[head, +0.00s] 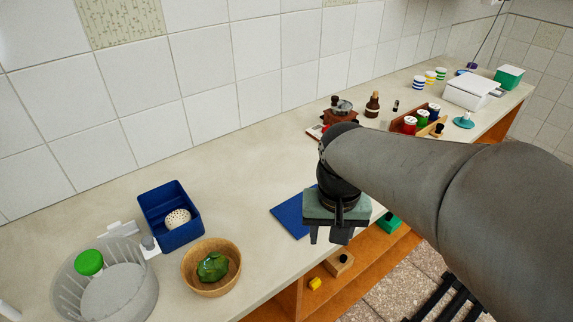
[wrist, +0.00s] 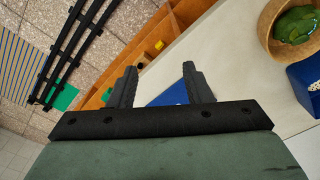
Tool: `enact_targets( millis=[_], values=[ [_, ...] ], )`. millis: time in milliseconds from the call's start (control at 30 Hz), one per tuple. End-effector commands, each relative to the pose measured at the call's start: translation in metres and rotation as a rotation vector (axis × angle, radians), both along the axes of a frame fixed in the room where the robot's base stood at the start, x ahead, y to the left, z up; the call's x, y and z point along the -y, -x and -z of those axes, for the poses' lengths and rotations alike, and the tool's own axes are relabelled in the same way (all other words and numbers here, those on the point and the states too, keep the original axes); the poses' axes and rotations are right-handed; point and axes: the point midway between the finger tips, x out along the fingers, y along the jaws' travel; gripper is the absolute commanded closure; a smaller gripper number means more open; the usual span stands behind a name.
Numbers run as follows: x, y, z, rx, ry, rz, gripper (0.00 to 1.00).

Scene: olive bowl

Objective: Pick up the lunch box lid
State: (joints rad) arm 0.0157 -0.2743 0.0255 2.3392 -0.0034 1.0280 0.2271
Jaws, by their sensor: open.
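A flat blue panel, which looks like the lunch box lid (head: 288,214), lies on the counter in the head view, partly hidden behind my gripper. In the wrist view the lid (wrist: 172,95) shows between and beyond the fingers, partly covered by them. The open blue lunch box (head: 158,208) stands farther left with a speckled white ball (head: 178,219) inside. My gripper (head: 327,236) points down near the counter's front edge, at the lid's right side. Its fingers are apart and empty in the wrist view (wrist: 159,68); I cannot tell its height above the lid.
A wooden bowl (head: 187,277) with a green item and a grey dish rack (head: 147,294) stand at the left. A coffee grinder (head: 342,108) and a spice rack (head: 405,116) stand behind my arm. Orange shelves (head: 318,292) lie below the counter edge. The counter behind the lid is clear.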

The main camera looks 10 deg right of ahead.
Motion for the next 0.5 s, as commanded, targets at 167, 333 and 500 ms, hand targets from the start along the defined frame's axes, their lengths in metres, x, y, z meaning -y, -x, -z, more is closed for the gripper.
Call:
enact_targets(
  millis=[167,333,500],
  values=[
    [-0.002,-0.103,-0.02,-0.021,-0.008,0.361,0.55],
    [-0.002,-0.174,-0.034,-0.035,-0.02,0.663,0.55],
    [-0.001,-0.207,-0.04,-0.042,-0.028,0.823,0.55]
  ],
)
